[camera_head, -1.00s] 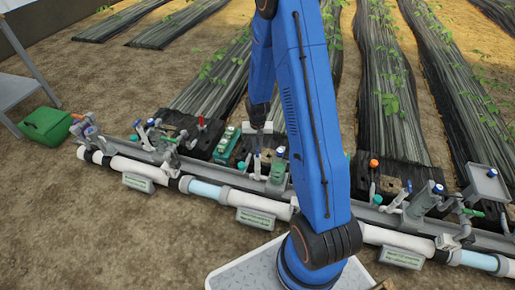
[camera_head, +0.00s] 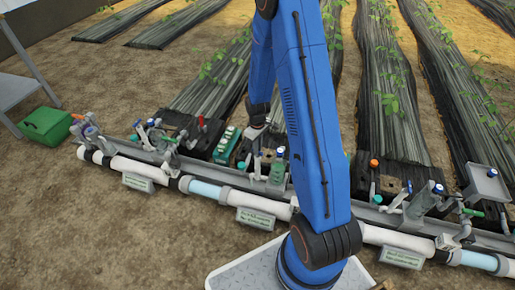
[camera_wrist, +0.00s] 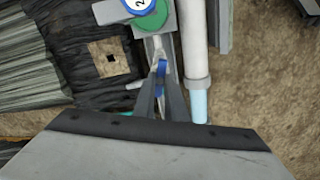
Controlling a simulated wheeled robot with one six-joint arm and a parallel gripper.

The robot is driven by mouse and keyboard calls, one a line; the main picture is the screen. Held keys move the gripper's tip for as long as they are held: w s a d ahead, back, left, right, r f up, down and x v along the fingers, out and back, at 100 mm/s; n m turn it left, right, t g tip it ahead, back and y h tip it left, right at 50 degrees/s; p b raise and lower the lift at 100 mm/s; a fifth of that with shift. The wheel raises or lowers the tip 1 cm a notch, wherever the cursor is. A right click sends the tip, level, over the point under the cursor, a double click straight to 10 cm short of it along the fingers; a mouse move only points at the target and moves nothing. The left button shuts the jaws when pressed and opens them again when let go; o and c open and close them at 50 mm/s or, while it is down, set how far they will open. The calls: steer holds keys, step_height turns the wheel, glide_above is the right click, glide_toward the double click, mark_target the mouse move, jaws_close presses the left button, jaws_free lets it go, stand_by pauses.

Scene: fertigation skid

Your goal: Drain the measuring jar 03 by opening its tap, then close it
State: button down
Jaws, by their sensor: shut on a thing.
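In the wrist view, my gripper (camera_wrist: 161,82) is shut on a blue tap handle (camera_wrist: 162,68), set on a grey fitting beside the white pipe. Just above the handle in that view is a green round piece (camera_wrist: 153,22) with a blue-rimmed numbered cap (camera_wrist: 139,5). The number is cut off by the frame edge and cannot be read fully. In the head view, a green measuring jar (camera_head: 277,173) stands on the skid near the middle. My wrist is just behind and left of it, and the fingertips are too small to make out. The liquid level cannot be told.
A white pipe (camera_head: 210,190) with signs runs along the skid's front. Other jars and taps stand left and right, including an orange-topped valve (camera_head: 374,163). A teal-and-white rack (camera_head: 227,144) is close to my wrist. A green box (camera_head: 45,125) lies far left.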

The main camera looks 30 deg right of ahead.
steer(key=shift+n, duration=1.9)
steer(key=c, duration=1.8)
jaws_free()
step_height(320, 180, up, 17)
steer(key=shift+r, duration=0.2)
steer(key=shift+r, duration=0.1)
